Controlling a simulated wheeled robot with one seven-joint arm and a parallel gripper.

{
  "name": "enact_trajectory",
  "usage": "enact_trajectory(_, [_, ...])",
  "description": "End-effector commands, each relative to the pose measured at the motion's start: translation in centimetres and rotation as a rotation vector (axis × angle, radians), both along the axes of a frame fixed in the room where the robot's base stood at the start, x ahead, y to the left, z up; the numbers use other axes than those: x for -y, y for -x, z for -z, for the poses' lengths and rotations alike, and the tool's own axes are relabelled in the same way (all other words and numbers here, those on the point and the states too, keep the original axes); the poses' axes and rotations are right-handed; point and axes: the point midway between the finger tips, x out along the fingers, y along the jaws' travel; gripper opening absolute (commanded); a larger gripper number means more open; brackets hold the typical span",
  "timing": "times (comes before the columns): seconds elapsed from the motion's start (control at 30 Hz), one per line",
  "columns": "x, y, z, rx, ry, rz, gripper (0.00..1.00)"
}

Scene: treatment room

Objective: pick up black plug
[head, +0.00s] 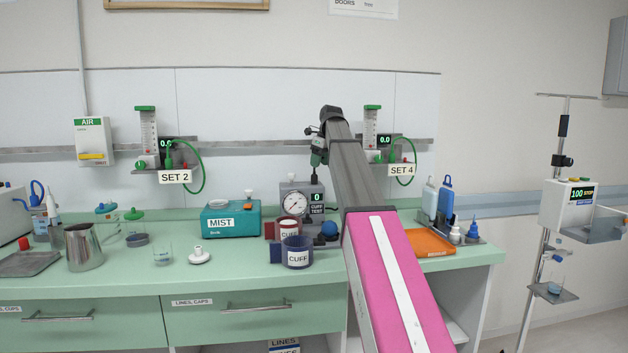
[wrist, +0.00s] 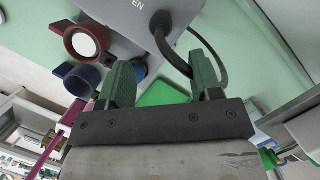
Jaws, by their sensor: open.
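A black plug (wrist: 161,22) with a dark cable sits against the grey cuff test box (wrist: 125,18) in the wrist view. In the head view a small black piece, likely the same plug (head: 314,176), stands at the top of the cuff test box (head: 297,203), just below my gripper. My gripper (wrist: 163,72) is open, with its two green fingers apart and nothing held. The cable runs down from the plug into the space between the fingers. The plug lies beyond the fingertips, apart from them. My arm hides part of the counter to the right of the box.
A red cuff (head: 288,228), a blue cuff (head: 298,252) and a blue bulb (head: 330,229) stand close around the box. The teal MIST box (head: 231,219) is to its left. An orange tray (head: 430,243) lies at the right.

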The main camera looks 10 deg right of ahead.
Motion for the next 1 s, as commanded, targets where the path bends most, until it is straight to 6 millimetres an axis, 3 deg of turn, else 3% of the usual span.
enact_trajectory(0.1, [-0.3, -0.2, 1.4, -0.001, 0.000, 0.000, 0.58])
enact_trajectory(0.37, [-1.0, -1.2, 2.9, -0.001, 0.000, -0.001, 0.58])
enact_trajectory(0.6, [-1.9, -2.3, 5.9, -0.001, 0.000, 0.000, 0.58])
enact_trajectory(0.87, [-2.0, -2.5, 6.4, 0.000, 0.000, 0.000, 0.58])
enact_trajectory(0.9, [-2.0, -2.5, 6.4, 0.000, 0.000, 0.000, 0.55])
enact_trajectory(1.0, [-2.0, -2.5, 6.4, 0.000, 0.000, 0.000, 0.23])
